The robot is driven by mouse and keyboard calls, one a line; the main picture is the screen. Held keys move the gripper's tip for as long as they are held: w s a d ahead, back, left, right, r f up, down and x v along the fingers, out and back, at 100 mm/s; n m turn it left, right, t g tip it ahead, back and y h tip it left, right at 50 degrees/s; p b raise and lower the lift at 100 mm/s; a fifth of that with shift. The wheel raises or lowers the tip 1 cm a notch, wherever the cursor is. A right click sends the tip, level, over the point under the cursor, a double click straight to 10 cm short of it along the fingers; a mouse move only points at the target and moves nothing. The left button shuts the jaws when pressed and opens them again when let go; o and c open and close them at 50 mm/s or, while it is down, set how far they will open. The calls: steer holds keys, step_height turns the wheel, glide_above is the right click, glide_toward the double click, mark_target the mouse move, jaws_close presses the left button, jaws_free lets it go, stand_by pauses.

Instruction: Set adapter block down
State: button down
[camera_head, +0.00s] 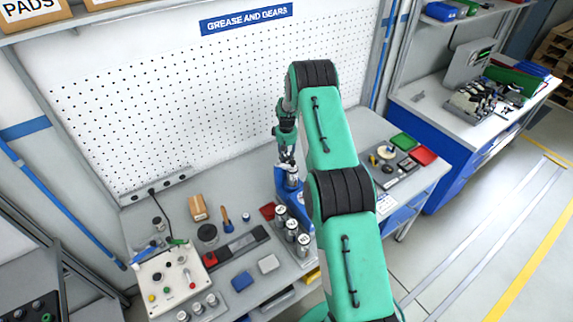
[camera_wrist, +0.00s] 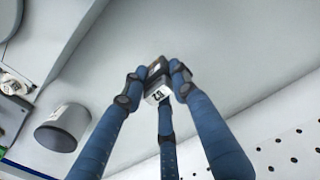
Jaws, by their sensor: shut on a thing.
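The adapter block (camera_wrist: 157,92), a small dark and pale block with a black-and-white mark on its face, is between the fingertips of my gripper (camera_wrist: 155,80). The three blue fingers are shut on it in the wrist view. Bare grey worktop shows behind the block; I cannot tell whether the block touches it. In the head view my gripper end (camera_head: 288,168) is over the back of the workbench (camera_head: 150,215), near the pegboard, and the block cannot be made out there.
A grey cylinder (camera_wrist: 62,127) stands left of the fingers in the wrist view. The pegboard (camera_head: 200,100) rises behind the bench. Silver canisters (camera_head: 291,230) stand in front of my gripper. A control box (camera_head: 172,280) is at left, and red (camera_head: 424,155) and green (camera_head: 403,141) trays are at right.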

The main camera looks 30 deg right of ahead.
mark_target(286, 155)
steer(key=shift+f+p, duration=0.3)
steer(key=shift+f, duration=1.75)
steer(key=shift+f, duration=0.15)
steer(key=c, duration=1.4)
jaws_free()
steer(key=shift+o, duration=0.2)
steer(key=shift+r+b, duration=1)
steer(key=shift+r, duration=5.15)
steer(key=shift+a+r, duration=0.1)
